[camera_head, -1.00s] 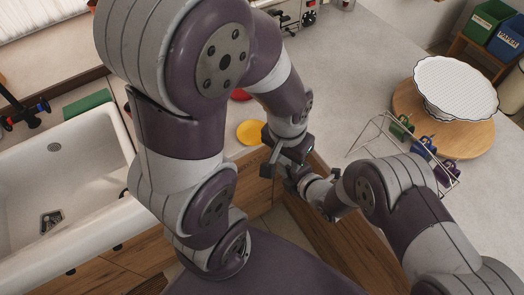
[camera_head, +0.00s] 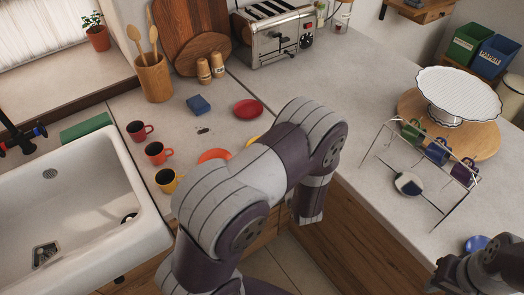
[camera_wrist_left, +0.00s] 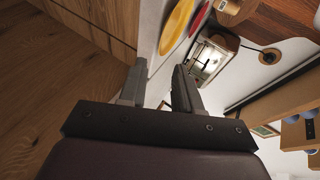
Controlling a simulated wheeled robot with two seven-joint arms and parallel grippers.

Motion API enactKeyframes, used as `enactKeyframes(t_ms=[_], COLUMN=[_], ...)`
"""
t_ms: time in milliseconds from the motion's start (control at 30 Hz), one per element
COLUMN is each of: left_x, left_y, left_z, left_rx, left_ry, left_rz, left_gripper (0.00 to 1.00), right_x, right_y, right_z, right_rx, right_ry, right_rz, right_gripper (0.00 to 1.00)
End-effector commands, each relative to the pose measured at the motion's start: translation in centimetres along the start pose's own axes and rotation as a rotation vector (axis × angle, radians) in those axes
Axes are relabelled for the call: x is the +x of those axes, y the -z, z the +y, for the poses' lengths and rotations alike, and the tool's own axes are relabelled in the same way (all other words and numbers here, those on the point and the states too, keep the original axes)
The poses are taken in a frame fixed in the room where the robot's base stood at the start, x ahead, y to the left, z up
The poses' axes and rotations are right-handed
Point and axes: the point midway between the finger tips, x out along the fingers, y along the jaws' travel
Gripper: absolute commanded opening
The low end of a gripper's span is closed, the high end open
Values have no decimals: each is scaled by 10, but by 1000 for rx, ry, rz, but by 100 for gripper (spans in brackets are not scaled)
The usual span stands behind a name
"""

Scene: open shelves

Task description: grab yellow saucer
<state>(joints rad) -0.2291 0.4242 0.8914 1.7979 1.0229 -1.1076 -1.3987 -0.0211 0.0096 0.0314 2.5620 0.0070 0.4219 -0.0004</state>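The yellow saucer (camera_head: 253,140) shows only as a thin edge in the head view, mostly hidden behind my left arm. In the left wrist view, the yellow saucer (camera_wrist_left: 176,27) lies near the counter edge, beyond the fingertips and apart from them. My left gripper (camera_wrist_left: 160,76) is open and empty in the wrist view. In the head view it is hidden below or behind my left forearm.
A red saucer (camera_head: 248,109) and an orange saucer (camera_head: 214,156) lie near the yellow one. Mugs, including a yellow mug (camera_head: 167,181), stand by the sink (camera_head: 150,236). A wire rack (camera_head: 441,218) with mugs and a blue saucer (camera_head: 476,243) are at right.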

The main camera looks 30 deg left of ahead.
Motion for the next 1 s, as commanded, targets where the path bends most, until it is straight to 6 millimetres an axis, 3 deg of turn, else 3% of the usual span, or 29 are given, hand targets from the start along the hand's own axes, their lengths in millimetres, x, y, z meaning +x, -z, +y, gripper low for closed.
enactKeyframes(t_ms=[400,667,800,1000], left_x=[64,71,71,70], left_y=[-1,0,-1,0], left_z=[-1,0,0,0], left_rx=[-2,-2,-2,-2], left_ry=[-2,-2,-3,-2], left_rz=[0,2,2,2], left_gripper=[33,33,0,0], right_x=[-12,-11,-11,-11], right_y=[2,2,2,2], right_z=[0,0,0,0], right_rx=[-5,-6,-6,-6], right_ry=[0,0,-1,-1], right_rz=[1,1,1,1], right_gripper=[33,33,33,33])
